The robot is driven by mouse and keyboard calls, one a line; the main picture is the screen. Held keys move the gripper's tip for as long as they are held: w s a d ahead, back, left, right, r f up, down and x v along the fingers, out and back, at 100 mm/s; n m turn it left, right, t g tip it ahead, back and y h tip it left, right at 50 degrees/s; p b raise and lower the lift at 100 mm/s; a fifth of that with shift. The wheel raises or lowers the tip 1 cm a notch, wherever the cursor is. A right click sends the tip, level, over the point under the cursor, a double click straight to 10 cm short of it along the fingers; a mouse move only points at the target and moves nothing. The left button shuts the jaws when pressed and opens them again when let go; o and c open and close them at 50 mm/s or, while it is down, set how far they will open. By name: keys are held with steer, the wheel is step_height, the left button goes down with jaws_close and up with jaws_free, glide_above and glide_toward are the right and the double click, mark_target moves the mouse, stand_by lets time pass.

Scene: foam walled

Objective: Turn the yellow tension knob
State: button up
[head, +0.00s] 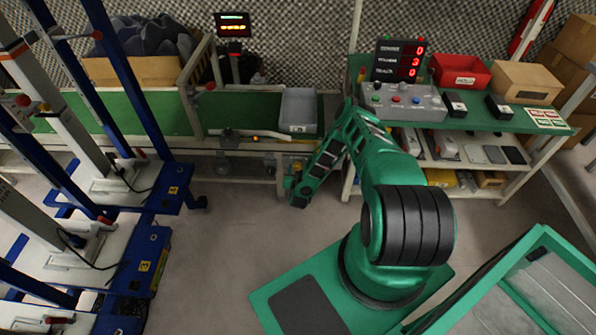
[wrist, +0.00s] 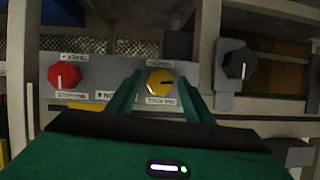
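The yellow tension knob (wrist: 160,82) shows in the wrist view on a grey plate (wrist: 108,72), with label strips above and below it. My gripper (wrist: 160,92) is open, with one green finger to the left and one to the right of the knob as seen. I cannot tell whether the fingers touch it. In the head view my green arm reaches down to the conveyor's front side, and I cannot make out the yellow knob there.
A red knob (wrist: 62,75) sits on the same plate to the left. A black knob (wrist: 242,64) is on a separate grey mount to the right. In the head view a grey bin (head: 298,108) stands on the conveyor, beside a green bench with a control box (head: 403,101).

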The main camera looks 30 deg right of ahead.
steer(key=c, duration=0.8)
steer(key=shift+d, duration=0.15)
steer(key=shift+m, duration=0.3)
steer(key=m, duration=0.1)
steer(key=m+t+y, duration=0.1)
steer(key=shift+s+f+m+t+y, duration=0.1)
steer(key=shift+s+m+t+y, duration=0.05)
steer(key=shift+m+t+y, duration=0.15)
steer(key=m+t+y, duration=0.1)
steer(key=m, duration=0.2)
steer(key=shift+f+t, duration=0.15)
steer(key=shift+t, duration=0.15)
steer(key=shift+s+d+f+m+t+y, duration=0.15)
steer(key=shift+m+t, duration=0.65)
steer(key=shift+m, duration=1)
steer(key=shift+d+f+m+t+y, duration=0.15)
steer(key=shift+m+t, duration=0.65)
steer(key=shift+m, duration=1)
steer(key=shift+a, duration=0.1)
